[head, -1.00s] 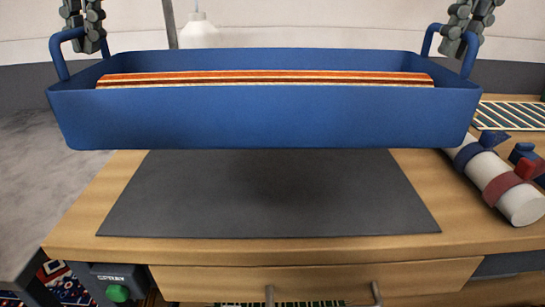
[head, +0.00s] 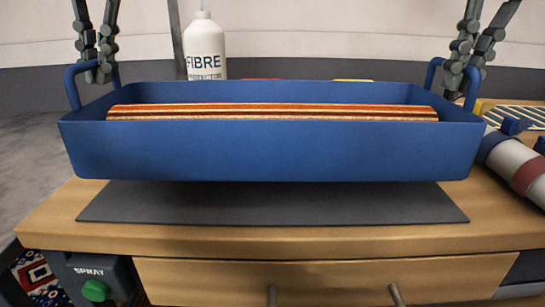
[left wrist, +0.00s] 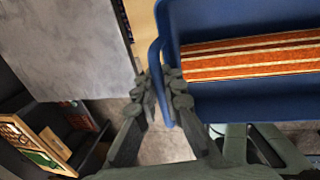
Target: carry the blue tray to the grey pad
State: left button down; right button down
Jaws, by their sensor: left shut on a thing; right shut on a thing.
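The blue tray (head: 270,150) is level and seems held just above the grey pad (head: 270,208), with a shadow on the pad under it. A striped orange, red and cream item (head: 270,113) lies in the tray. My left gripper (head: 97,76) is shut on the tray's left handle. In the left wrist view its fingers (left wrist: 165,95) close around that handle, beside the tray (left wrist: 240,100). My right gripper (head: 460,88) is shut on the right handle. The tray hides the rear part of the pad.
The pad lies on a wooden bench (head: 50,215) with drawer handles at its front. A white FIBRE bottle (head: 205,50) stands behind the tray. A white roll with coloured bands (head: 515,165) lies right of the tray.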

aim_at(106, 95)
pick_arm(q)
jog(key=shift+a+f, duration=0.1)
pick_arm(e)
jog(key=shift+d+f, duration=0.1)
jog(key=shift+f, duration=0.05)
